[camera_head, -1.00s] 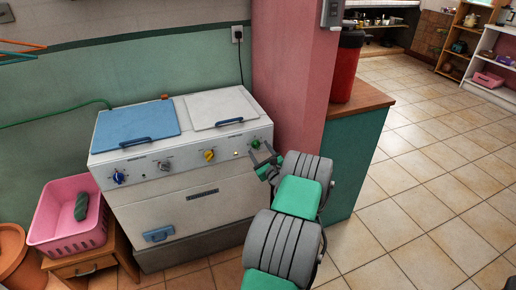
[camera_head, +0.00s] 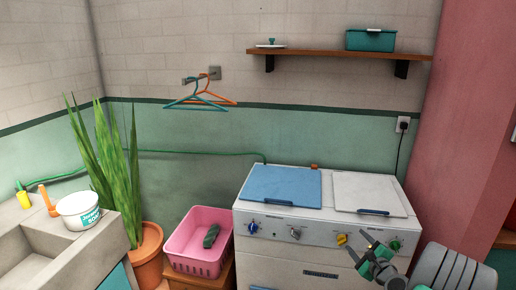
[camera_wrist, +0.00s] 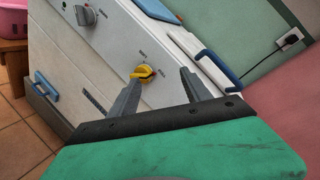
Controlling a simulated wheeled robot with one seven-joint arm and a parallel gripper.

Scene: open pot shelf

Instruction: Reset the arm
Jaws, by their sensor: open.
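My gripper (camera_head: 372,247) is at the lower right in the head view, in front of the right part of the white twin-lid washing machine (camera_head: 323,232). Its two fingers are apart and nothing is between them. In the wrist view my gripper (camera_wrist: 160,92) shows its fingers pointing at the machine's front panel. A yellow knob (camera_wrist: 143,73) appears between the fingertips, beyond them. I cannot tell the exact distance to the panel.
A pink basket (camera_head: 199,243) holding a dark green item stands left of the machine. A potted plant (camera_head: 122,180) and a sink (camera_head: 45,248) are farther left. A wall shelf (camera_head: 340,54) hangs above. A pink pillar (camera_head: 465,130) stands at right.

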